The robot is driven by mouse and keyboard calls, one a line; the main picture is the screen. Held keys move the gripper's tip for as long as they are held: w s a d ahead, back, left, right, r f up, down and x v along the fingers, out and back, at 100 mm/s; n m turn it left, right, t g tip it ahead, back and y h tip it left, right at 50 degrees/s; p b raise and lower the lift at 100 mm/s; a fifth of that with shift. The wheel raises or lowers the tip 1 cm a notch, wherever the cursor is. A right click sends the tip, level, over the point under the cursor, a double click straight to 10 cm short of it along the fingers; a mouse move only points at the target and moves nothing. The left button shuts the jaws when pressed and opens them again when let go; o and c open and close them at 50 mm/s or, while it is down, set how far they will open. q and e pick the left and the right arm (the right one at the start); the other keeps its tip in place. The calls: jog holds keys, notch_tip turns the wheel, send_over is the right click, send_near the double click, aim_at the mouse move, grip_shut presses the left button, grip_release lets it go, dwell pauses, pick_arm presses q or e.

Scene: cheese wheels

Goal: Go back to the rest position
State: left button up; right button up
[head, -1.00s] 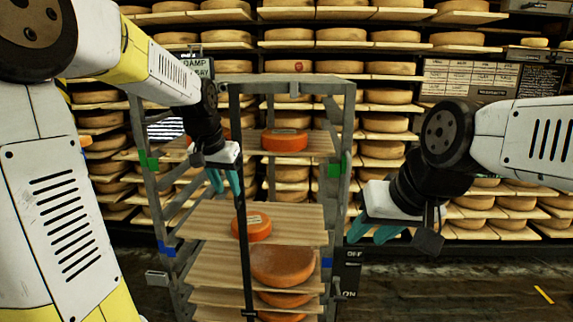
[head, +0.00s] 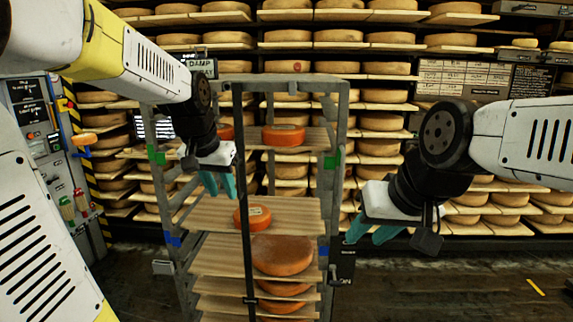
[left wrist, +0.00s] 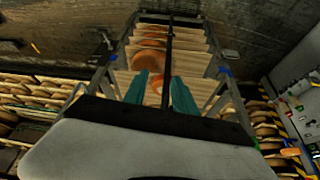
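My left gripper (head: 217,184) hangs in front of the rack at the left, with teal fingers pointing down. It is open and empty; the left wrist view shows its two fingers (left wrist: 160,92) apart with nothing between them. My right gripper (head: 374,232) is to the right of the rack, its teal fingers pointing down-left and holding nothing visible. Its fingers look a little apart. The grey metal rack (head: 342,110) stands in the middle with wooden shelves. An orange cheese wheel (head: 283,135) sits on an upper shelf, and a smaller orange wheel (head: 253,217) sits on a middle shelf.
A larger brown-orange wheel (head: 283,255) and others lie on the lower rack shelves. Wall shelves full of cheese wheels (head: 380,148) fill the background. A control panel (head: 45,150) stands at the far left. The floor (head: 440,285) at the right is clear.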

pick_arm(q)
jog(key=s+n+t+h, duration=0.1)
jog(key=s+n, duration=0.1)
jog(key=s, duration=1.4)
jog(key=shift+s+d+f+t, duration=0.3)
jog(key=shift+s+d, duration=0.05)
jog(key=shift+d, duration=0.05)
jog(key=shift+a, duration=0.1)
